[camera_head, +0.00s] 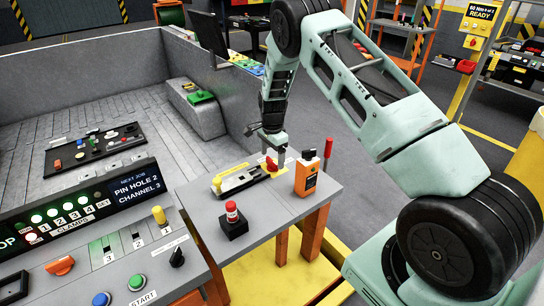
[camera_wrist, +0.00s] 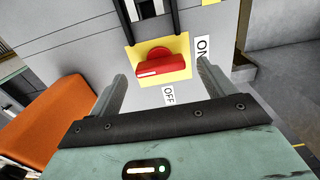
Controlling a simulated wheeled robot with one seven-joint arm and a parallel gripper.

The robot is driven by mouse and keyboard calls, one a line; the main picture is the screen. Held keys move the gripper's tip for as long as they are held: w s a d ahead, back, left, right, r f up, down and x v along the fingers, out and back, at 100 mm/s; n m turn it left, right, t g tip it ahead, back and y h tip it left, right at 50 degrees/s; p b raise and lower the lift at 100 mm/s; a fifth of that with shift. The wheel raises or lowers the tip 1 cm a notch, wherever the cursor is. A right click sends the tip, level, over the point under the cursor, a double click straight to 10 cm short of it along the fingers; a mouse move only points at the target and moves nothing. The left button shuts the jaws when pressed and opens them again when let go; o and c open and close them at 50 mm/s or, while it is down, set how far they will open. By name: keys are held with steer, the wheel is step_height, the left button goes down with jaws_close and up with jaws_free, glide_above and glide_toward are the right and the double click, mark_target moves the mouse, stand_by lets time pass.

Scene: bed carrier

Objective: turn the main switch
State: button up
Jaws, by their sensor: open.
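The main switch is a red rotary handle (camera_wrist: 158,66) on a yellow plate (camera_wrist: 180,76), set on a grey surface in the wrist view. The handle lies roughly crosswise, with a white stripe toward its left end. An ON label (camera_wrist: 202,47) is to its right and an OFF label (camera_wrist: 168,96) is below. My gripper (camera_wrist: 162,76) is open, one finger on each side of the handle, with visible gaps. In the head view my gripper (camera_head: 274,149) points down above a small grey table, and a red part (camera_head: 271,165) shows beneath it. Contact with the handle cannot be told.
On the grey table (camera_head: 286,209) stand an orange device (camera_head: 305,178), a red-topped button on a black base (camera_head: 232,220) and a yellow-and-grey fixture (camera_head: 237,180). A control console (camera_head: 115,225) is at left. An orange surface (camera_wrist: 68,115) borders the wrist view's left side.

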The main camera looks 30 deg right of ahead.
steer(key=shift+f, duration=0.95)
steer(key=c, duration=1)
